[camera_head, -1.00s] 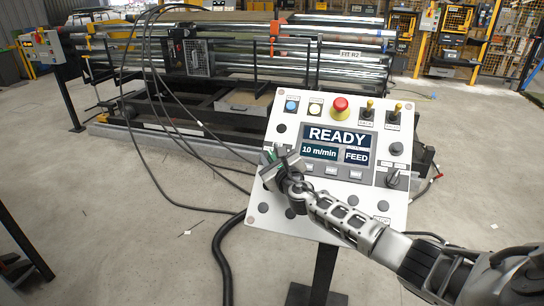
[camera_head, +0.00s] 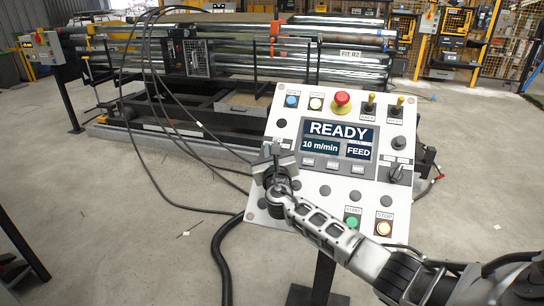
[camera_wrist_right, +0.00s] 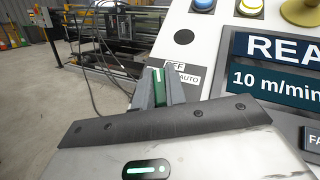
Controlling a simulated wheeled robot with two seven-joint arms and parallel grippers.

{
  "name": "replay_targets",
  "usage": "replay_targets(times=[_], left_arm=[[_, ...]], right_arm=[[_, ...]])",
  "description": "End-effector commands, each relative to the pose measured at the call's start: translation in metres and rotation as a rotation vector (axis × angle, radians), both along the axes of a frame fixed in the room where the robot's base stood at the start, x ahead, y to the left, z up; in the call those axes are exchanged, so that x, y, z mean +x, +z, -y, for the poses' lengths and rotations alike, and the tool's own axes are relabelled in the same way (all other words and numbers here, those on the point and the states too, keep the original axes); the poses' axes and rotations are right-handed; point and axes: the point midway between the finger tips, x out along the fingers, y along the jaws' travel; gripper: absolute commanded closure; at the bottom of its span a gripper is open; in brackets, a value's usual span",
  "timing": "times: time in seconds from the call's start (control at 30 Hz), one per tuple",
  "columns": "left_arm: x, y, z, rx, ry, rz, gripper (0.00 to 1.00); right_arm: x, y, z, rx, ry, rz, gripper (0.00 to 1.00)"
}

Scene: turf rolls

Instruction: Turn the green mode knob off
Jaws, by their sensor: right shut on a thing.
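The green mode knob (camera_wrist_right: 157,88) shows in the right wrist view as a narrow green grip between the two fingers of my right gripper (camera_wrist_right: 158,90). The gripper is shut on it, with a finger along each side. Behind it a label (camera_wrist_right: 177,74) reads OFF and AUTO, partly covered by the fingers. In the head view my right gripper (camera_head: 272,158) is at the left edge of the white control panel (camera_head: 330,188). The knob is largely hidden there. My left gripper is not in view.
The panel's screen (camera_head: 338,139) reads READY, 10 m/min and FEED. A red mushroom button (camera_head: 342,98), toggle switches and a black selector (camera_head: 397,173) surround it. A roller machine (camera_head: 200,70) stands behind.

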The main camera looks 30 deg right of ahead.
Motion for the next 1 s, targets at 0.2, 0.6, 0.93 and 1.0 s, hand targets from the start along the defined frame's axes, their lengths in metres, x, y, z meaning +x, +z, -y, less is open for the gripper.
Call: replay_targets(times=[0.2,0.6,0.93,1.0], left_arm=[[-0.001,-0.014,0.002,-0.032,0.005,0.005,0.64],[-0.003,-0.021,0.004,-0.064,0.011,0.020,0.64],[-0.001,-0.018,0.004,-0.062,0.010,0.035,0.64],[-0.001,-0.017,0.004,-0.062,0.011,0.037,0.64]], right_arm=[[0.000,-0.005,-0.001,0.078,-0.138,0.089,1.00],[0.000,-0.003,0.000,0.168,-0.306,0.194,1.00],[-0.001,-0.002,0.000,0.187,-0.343,0.217,1.00],[-0.001,-0.002,0.000,0.187,-0.344,0.217,1.00]])
